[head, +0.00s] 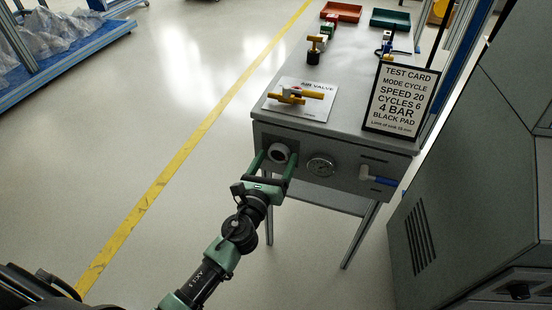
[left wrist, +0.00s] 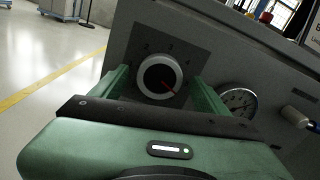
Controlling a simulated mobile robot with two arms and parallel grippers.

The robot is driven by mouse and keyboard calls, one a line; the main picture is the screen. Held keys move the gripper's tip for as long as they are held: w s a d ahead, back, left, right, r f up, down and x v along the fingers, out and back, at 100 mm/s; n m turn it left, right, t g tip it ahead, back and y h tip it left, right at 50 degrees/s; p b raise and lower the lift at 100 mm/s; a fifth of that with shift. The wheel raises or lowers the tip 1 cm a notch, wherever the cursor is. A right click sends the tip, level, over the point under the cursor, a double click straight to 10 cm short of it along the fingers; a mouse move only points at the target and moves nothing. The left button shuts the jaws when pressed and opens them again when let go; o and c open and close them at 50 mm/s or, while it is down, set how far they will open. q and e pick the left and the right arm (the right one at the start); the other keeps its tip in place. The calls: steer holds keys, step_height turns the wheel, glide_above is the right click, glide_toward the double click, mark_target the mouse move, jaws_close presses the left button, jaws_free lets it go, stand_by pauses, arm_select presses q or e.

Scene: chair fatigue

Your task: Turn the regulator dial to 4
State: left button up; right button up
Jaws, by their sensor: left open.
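The regulator dial (head: 279,153) is a round light-grey knob with a dark face on the front panel of the grey bench. In the left wrist view the dial (left wrist: 160,77) has a red pointer line toward its lower right. My left gripper (head: 277,157) is open, with one green finger on each side of the dial. The fingers in the left wrist view (left wrist: 160,84) show no clear contact with it. A round pressure gauge (head: 321,165) sits right of the dial. My right gripper is not in view.
A blue-handled valve (head: 378,178) sticks out at the panel's right. A test card (head: 400,98) reading "4 BAR" stands on the bench top (head: 345,75). A yellow-handled air valve (head: 298,93) lies left of it. A grey cabinet (head: 470,190) stands close on the right.

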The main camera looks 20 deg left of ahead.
arm_select(q)
steer(key=shift+w, duration=0.3)
steer(key=shift+c, duration=0.3)
steer(key=c, duration=1.3)
